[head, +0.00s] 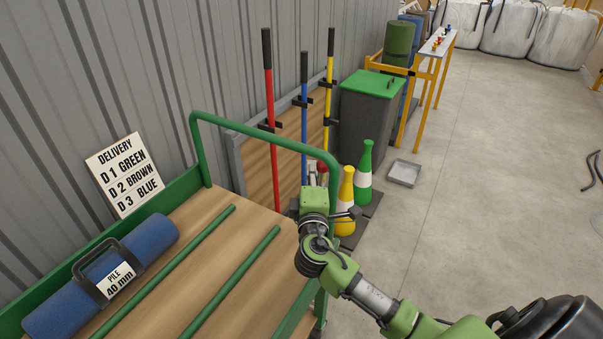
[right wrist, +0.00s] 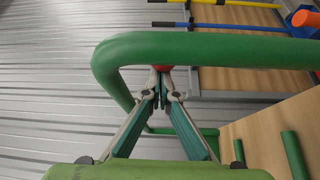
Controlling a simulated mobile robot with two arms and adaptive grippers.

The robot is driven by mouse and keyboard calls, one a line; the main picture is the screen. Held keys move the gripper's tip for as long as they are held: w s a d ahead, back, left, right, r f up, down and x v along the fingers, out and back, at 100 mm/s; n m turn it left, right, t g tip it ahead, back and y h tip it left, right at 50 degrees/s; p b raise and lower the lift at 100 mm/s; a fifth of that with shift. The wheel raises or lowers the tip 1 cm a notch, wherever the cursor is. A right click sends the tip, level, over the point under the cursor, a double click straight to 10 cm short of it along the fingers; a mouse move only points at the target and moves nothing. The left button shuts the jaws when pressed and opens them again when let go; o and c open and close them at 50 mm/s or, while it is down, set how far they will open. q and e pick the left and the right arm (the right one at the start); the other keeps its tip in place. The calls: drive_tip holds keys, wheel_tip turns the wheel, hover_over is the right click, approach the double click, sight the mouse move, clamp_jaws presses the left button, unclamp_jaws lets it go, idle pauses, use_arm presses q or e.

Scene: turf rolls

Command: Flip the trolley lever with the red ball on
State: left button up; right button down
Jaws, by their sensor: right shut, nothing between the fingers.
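The trolley (head: 250,228) has a wooden deck, green rails and a green tube handle (head: 262,133) at its far end. My right gripper (head: 314,168) is at the right side of this handle. In the right wrist view the fingers (right wrist: 161,82) are shut and empty, with the tips close to the green tube. A small red piece, seemingly the lever's red ball (right wrist: 162,68), shows at the fingertips, mostly hidden by the tube. I cannot tell whether the fingers touch it. The lever's shaft is hidden. My left gripper is not in view.
A blue turf roll (head: 70,305) with a black handle lies on the trolley's left side. A delivery sign (head: 124,174) leans on the wall.

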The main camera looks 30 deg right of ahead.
drive_tip(key=shift+s+d, duration=0.6)
drive_tip(key=shift+s, duration=0.35)
drive_tip(key=v, duration=1.2)
drive_tip(key=shift+f, duration=0.1)
